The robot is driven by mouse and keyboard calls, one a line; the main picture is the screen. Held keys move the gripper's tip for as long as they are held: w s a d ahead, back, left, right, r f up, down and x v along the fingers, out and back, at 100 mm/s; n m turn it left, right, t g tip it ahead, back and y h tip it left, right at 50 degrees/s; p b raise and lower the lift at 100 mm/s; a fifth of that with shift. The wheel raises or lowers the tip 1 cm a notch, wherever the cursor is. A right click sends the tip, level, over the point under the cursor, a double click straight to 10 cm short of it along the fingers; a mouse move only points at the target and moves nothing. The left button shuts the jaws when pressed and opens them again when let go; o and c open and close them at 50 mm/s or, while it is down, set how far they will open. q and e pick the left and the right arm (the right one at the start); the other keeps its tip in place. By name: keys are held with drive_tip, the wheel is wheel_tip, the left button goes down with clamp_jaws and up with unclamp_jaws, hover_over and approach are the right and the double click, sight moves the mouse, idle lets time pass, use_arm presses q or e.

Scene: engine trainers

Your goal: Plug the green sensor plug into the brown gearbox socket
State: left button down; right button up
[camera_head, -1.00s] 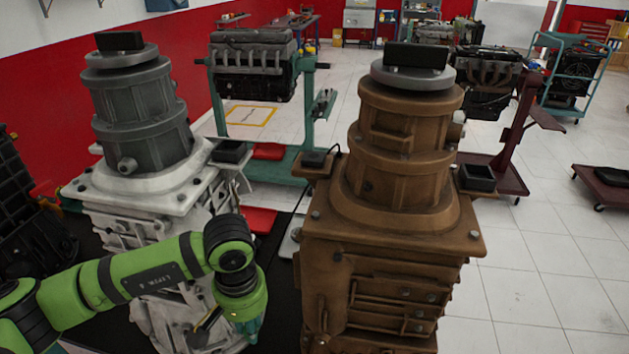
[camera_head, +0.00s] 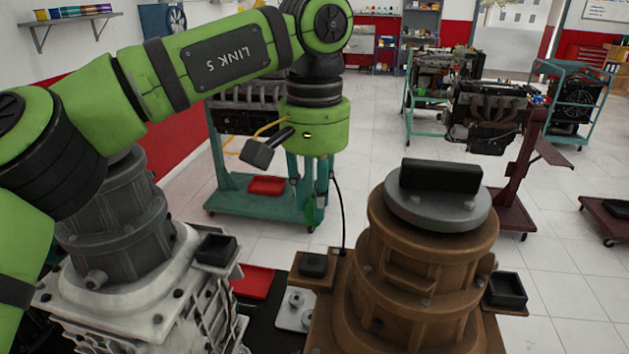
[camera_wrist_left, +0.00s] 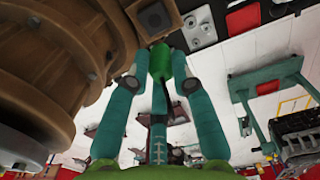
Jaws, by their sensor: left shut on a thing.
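The brown gearbox (camera_head: 418,275) stands at right of centre in the head view; its side shows at the left of the wrist view (camera_wrist_left: 50,55). Its left bracket carries a black square block (camera_head: 313,265), which also shows in the wrist view (camera_wrist_left: 153,18). Its right bracket carries an open black box (camera_head: 507,291). I cannot tell which is the socket. My left gripper (camera_head: 309,198) points down behind and above the left bracket. In the wrist view its teal fingers (camera_wrist_left: 160,70) are shut on the green plug (camera_wrist_left: 180,65), apart from the gearbox.
A grey and white gearbox (camera_head: 135,290) stands at left, with a black box (camera_head: 216,250) on its bracket. A thin black cable (camera_head: 341,205) rises beside the brown gearbox. A teal engine stand (camera_head: 250,205) is behind. Open floor (camera_head: 570,270) lies at right.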

use_arm(q)
drive_tip(key=shift+a+r, duration=0.1)
drive_tip(key=f, duration=0.2)
drive_tip(key=s+f+b, duration=0.1)
drive_tip(key=f, duration=0.1)
drive_tip(key=shift+s, duration=0.2)
drive_tip(key=shift+f, duration=0.2)
drive_tip(key=shift+f+b, duration=0.4)
drive_tip(key=shift+b, duration=0.15)
drive_tip(key=shift+f, duration=0.15)
use_arm(e)
drive_tip(key=shift+s+a+f, duration=0.2)
drive_tip(key=shift+s+f, duration=0.3)
drive_tip(key=shift+f, duration=0.05)
drive_tip(key=shift+s+a+f, duration=0.15)
drive_tip(key=shift+s+f, duration=0.3)
drive_tip(key=shift+f, duration=0.05)
drive_tip(key=shift+d, duration=0.25)
use_arm(q)
drive_tip(key=shift+p, duration=0.75)
use_arm(e)
drive_tip(key=shift+a+r, duration=0.1)
drive_tip(key=shift+r, duration=0.7)
use_arm(q)
drive_tip(key=shift+f+b, duration=0.4)
drive_tip(key=shift+f, duration=0.1)
use_arm(e)
drive_tip(key=shift+f, duration=0.35)
